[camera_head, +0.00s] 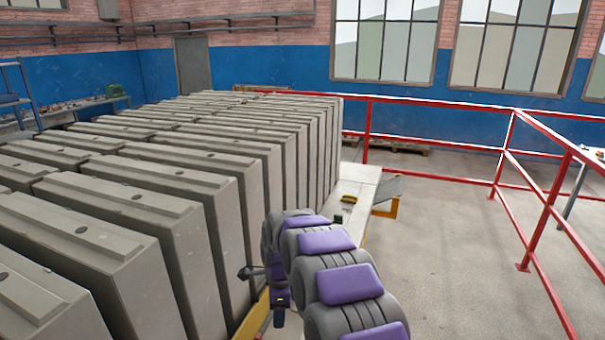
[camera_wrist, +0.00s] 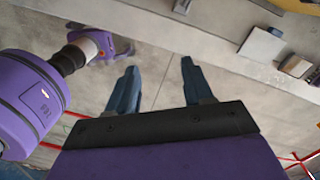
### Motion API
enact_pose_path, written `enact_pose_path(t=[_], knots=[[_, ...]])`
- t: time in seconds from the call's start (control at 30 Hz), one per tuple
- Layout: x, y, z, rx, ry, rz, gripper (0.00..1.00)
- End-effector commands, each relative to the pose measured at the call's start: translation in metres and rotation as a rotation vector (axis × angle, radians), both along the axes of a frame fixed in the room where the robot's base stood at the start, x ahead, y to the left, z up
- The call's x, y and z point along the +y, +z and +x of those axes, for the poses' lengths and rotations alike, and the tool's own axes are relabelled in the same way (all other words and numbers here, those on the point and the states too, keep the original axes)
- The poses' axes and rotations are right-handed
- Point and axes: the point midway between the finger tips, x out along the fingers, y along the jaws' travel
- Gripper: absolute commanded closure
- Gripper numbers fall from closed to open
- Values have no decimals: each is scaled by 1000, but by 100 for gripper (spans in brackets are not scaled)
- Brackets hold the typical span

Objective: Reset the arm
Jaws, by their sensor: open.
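My gripper (camera_wrist: 155,85) shows in the wrist view with its two blue-grey fingers spread apart. It is open and nothing is between the fingers. In the head view my grey and purple arm reaches along the right side of the row of concrete panels, and the dark end of it hangs low beside the nearest panels. The fingers cannot be made out clearly there.
Large grey concrete panels (camera_head: 212,180) stand in rows on the left. Red railings (camera_head: 440,178) bound the right side. Grey floor (camera_head: 450,270) between is clear.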

Motion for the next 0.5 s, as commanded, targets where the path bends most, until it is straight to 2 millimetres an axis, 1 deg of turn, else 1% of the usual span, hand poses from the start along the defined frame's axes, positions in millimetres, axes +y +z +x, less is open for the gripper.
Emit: enact_pose_path(t=[0.03,0.2,0.37,0.4,0.47,0.5], knots=[[-10,4,-10,-2,48,4,49],[-40,23,-47,0,232,14,49],[-68,34,-88,5,404,19,49],[-75,36,-99,6,446,19,49],[-86,39,-114,6,509,21,49],[-93,40,-126,8,550,22,49]])
